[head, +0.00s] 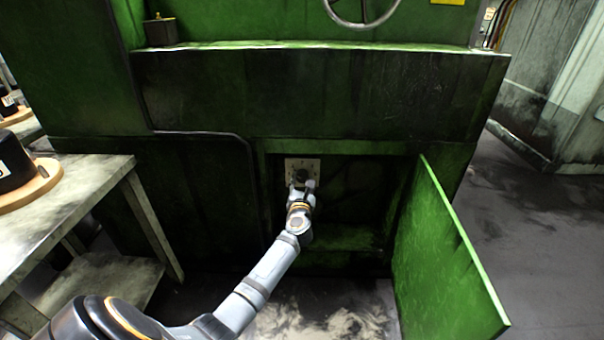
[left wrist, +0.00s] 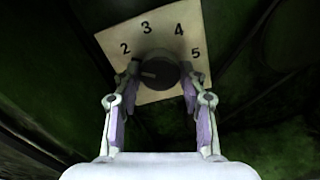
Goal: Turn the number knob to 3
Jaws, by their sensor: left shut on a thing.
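A dark round knob (left wrist: 158,70) sits on a pale square number plate (left wrist: 180,20) with the numbers 2, 3, 4 and 5 visible around it. In the head view the plate (head: 311,166) is on the back of an open recess in the green machine, with the knob (head: 301,174) near its middle. A light mark on the knob points left, below the 2; what the plate shows there is hidden by a finger. My left gripper (left wrist: 160,80) is shut on the knob, one finger on each side. It also shows in the head view (head: 302,184). My right gripper is not in view.
A green door (head: 445,255) stands open to the right of the recess. A worn table (head: 85,205) stands at the left with a black and tan object (head: 25,180) on it. The green machine's ledge (head: 320,47) juts out above the recess.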

